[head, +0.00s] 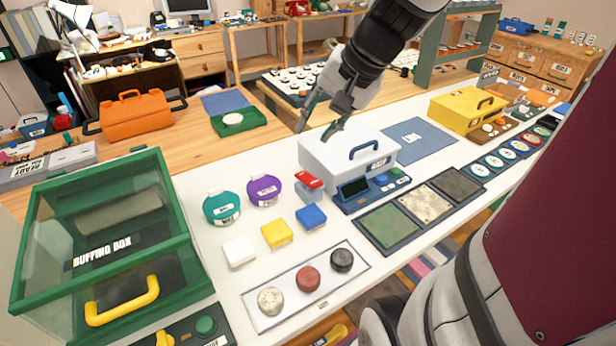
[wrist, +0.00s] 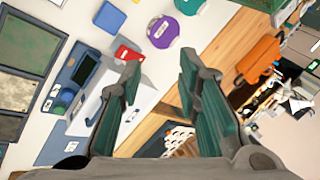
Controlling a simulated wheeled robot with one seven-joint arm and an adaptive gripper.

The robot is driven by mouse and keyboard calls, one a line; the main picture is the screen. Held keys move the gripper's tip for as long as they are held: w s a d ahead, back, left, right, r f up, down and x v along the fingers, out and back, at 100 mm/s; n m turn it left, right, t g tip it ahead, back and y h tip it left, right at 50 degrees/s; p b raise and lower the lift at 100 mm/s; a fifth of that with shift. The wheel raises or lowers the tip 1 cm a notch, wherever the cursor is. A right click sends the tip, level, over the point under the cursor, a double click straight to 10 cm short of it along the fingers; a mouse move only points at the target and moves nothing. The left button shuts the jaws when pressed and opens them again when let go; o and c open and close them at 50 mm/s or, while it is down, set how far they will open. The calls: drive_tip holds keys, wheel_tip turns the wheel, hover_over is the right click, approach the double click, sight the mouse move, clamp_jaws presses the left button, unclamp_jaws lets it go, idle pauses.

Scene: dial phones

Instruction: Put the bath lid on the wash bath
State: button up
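The wrist view shows the white box (wrist: 128,122) and part of the handle (wrist: 94,108), partly behind a finger. My gripper (head: 316,129) is open and empty, above the white top and left of the handle. Its parted fingers (wrist: 158,68) also show in the wrist view.
A flat blue mat (head: 433,137) with a white label lies right of the bath, otherwise bare. Teal (head: 221,209) and purple (head: 264,191) round containers and a red-topped block (head: 309,187) stand left. A green buffing box (head: 170,235) is front left; a yellow case (head: 465,108) is farther right.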

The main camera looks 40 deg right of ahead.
drive_tip(key=s+a+n+g+h, duration=0.1)
drive_tip(key=s+a+n+h, duration=0.1)
drive_tip(key=s+a+n, duration=0.8)
drive_tip(key=s+a, duration=0.2)
drive_tip(key=s, duration=0.3)
drive_tip(key=shift+s+r, duration=0.25)
drive_tip(key=shift+r, duration=0.15)
drive_tip(key=shift+r, duration=0.25)
